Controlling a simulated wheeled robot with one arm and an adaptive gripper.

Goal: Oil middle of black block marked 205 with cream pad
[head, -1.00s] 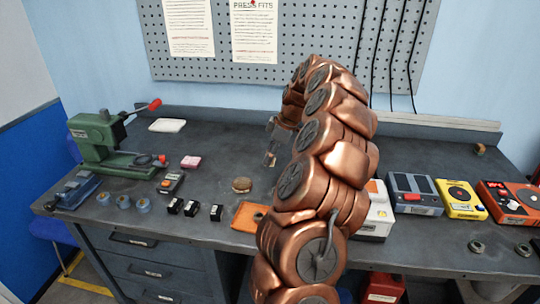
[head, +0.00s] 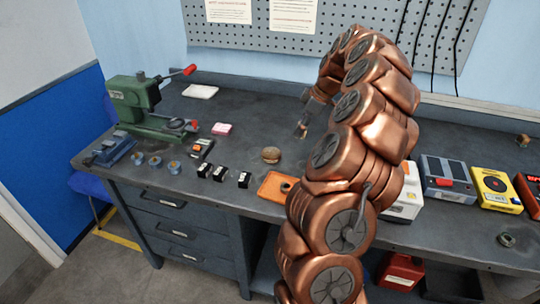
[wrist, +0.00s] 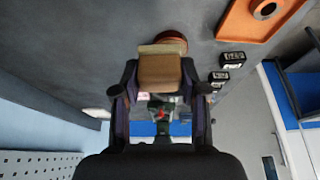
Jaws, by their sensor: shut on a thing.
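My gripper (wrist: 160,92) is shut on a cream-tan pad (wrist: 160,72), held between the two fingers. In the head view my gripper (head: 303,128) is small and partly behind my arm, over the bench. Three small black blocks with white labels stand in a row near the front edge: left (head: 205,170), middle (head: 219,173) and right (head: 244,179). Their numbers are too small to read, so I cannot tell which is 205. Black blocks also show at the right in the wrist view (wrist: 232,60), apart from the pad.
A round brown thing (head: 271,155) and an orange tray (head: 275,187) lie near the blocks. A green press (head: 135,105), blue rings (head: 155,160) and a pink pad (head: 221,129) are to the left. Boxed devices (head: 447,180) stand right. The back middle bench is clear.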

